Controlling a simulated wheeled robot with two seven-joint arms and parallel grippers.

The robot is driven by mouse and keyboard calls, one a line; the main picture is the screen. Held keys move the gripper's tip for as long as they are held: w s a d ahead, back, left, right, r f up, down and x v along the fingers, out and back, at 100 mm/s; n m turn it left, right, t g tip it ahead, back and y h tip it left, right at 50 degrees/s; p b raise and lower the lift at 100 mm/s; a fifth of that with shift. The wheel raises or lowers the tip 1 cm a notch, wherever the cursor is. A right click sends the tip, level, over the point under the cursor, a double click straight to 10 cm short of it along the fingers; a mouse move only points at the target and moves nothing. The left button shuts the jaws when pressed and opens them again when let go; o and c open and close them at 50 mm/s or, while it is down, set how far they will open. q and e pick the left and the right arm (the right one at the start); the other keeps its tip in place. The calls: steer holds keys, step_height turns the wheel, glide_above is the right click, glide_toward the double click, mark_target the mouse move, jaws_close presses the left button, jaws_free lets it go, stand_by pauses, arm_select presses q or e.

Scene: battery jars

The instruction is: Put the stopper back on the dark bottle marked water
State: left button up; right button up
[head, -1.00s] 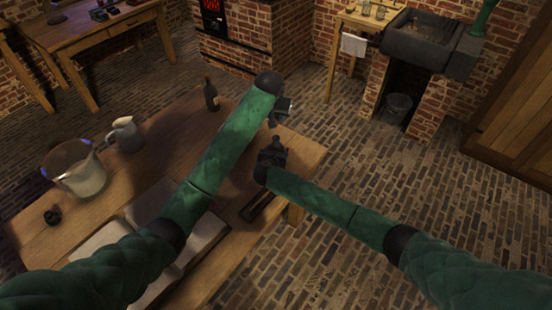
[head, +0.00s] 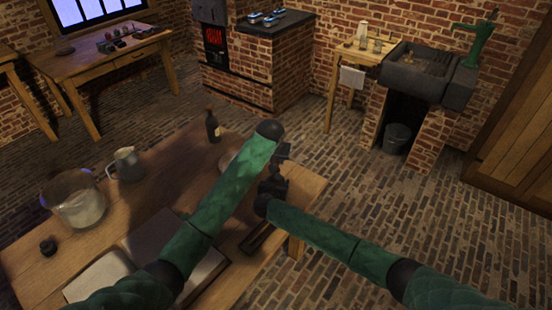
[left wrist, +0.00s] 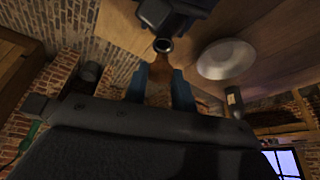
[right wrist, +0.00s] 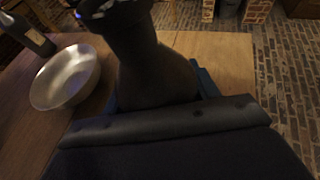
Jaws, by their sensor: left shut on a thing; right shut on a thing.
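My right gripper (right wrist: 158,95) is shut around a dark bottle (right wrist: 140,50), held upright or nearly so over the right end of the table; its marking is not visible. The bottle's open round mouth (left wrist: 163,45) shows in the left wrist view. My left gripper (left wrist: 160,88) is shut, its blue fingers close beside that mouth. A small brownish thing between them looks like the stopper (left wrist: 159,78), but it is dark and partly hidden. In the head view the left gripper (head: 282,152) is just above the right gripper (head: 272,185), apart from the bottle as far as I can tell.
Another dark bottle (head: 213,127) with a pale label stands on the wooden table (head: 160,200). A shallow metal bowl (right wrist: 66,77) is near it.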

arm_select(q)
steer(key=shift+f, duration=0.1)
steer(key=shift+f, duration=0.8)
steer(key=shift+f, duration=0.65)
stand_by(0.4)
steer(key=o, duration=1)
steer(key=v, duration=1.2)
arm_select(e)
steer(key=o, duration=1.5)
steer(key=shift+c, duration=0.2)
